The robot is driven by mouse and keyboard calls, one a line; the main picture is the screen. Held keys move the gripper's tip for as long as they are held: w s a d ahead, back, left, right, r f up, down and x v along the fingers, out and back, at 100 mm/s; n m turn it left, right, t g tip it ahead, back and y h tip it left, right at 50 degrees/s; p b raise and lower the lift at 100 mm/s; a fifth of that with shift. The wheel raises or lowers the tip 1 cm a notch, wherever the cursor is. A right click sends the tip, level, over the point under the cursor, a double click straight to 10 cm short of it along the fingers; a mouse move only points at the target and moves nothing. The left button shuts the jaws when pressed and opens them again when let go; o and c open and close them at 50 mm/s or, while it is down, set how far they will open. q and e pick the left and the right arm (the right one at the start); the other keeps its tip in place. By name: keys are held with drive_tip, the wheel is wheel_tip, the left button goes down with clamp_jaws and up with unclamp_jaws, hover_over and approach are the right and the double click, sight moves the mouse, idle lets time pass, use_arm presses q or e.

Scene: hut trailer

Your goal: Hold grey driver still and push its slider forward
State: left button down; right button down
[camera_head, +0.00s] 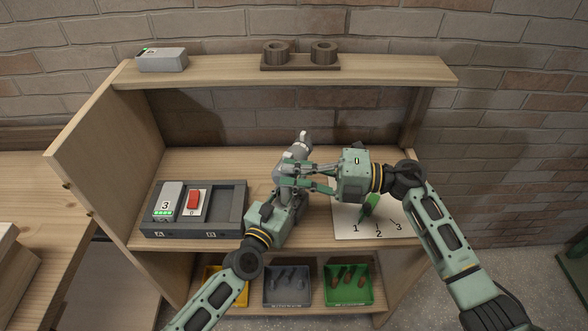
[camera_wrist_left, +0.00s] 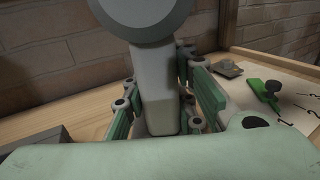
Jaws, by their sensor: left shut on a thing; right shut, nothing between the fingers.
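The grey driver (camera_head: 302,144) stands upright, slightly tilted, above the middle of the bench. My left gripper (camera_head: 288,196) is shut around its body. In the left wrist view the driver (camera_wrist_left: 158,90) rises between the left fingers (camera_wrist_left: 160,118), its wide round head cut off by the top edge. My right gripper (camera_head: 290,175) comes in from the right, shut and empty, with its fingertips at the driver's upper body. I cannot tell whether they touch it. The slider is hidden or too small to make out.
A dark tray (camera_head: 228,232) on the left holds a grey battery-like block (camera_head: 167,200) and a red switch (camera_head: 194,200). A white numbered card (camera_head: 345,230) with a green lever (camera_head: 370,205) lies right. A shelf (camera_head: 220,72) spans above. Yellow, grey and green bins (camera_head: 349,300) sit below.

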drive_tip(key=s+a, duration=0.2)
drive_tip(key=s, duration=0.2)
drive_tip(key=d, duration=1)
drive_tip(key=shift+s+d, duration=0.15)
drive_tip(key=shift+s, duration=0.1)
use_arm(q)
drive_tip(key=c, duration=1.4)
unclamp_jaws()
drive_tip(key=shift+o, duration=0.2)
